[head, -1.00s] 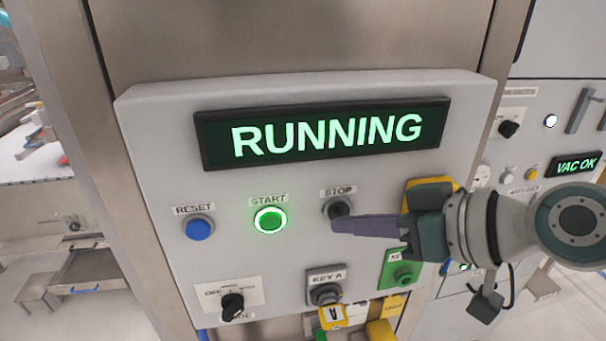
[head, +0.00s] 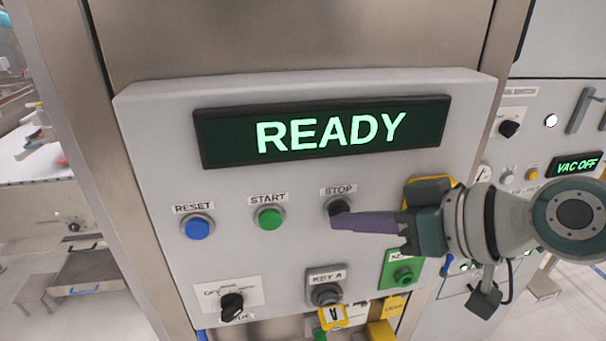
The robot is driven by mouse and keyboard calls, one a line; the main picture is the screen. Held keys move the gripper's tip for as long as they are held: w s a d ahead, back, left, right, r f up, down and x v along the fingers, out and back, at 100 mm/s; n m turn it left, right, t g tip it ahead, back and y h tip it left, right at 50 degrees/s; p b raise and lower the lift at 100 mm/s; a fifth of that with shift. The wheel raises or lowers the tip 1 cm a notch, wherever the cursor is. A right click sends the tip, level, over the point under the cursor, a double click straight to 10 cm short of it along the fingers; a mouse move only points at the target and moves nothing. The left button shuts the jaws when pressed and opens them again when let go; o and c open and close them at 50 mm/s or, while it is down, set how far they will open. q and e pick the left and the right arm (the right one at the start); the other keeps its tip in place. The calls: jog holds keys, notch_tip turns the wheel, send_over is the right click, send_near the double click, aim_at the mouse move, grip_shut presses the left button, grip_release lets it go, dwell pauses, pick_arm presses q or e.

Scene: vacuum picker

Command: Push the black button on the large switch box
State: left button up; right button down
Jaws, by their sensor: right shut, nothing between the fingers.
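The large switch box (head: 150,150) is a light grey panel with a display (head: 330,132) reading READY in green letters. The black button (head: 336,205) sits under the STOP label, right of the green START button (head: 269,218) and the blue RESET button (head: 197,227). The START button is unlit. My right gripper (head: 336,222) comes in from the right, shut and empty. Its purple fingertips are at the lower part of the black button and partly cover it; they appear to touch it. My left gripper is not in view.
Below are a mode knob (head: 231,304), a KEY A switch (head: 326,292) with a yellow tag, and a green key block (head: 397,268). A yellow part (head: 430,187) sits behind my gripper. At right, a second panel's display (head: 577,164) reads VAC OFF.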

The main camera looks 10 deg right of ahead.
jog(key=shift+s, duration=0.65)
jog(key=shift+p, duration=0.3)
jog(key=s+p, duration=0.1)
jog(key=s, duration=0.4)
jog(key=shift+d+p, duration=0.15)
jog(key=shift+p, duration=0.25)
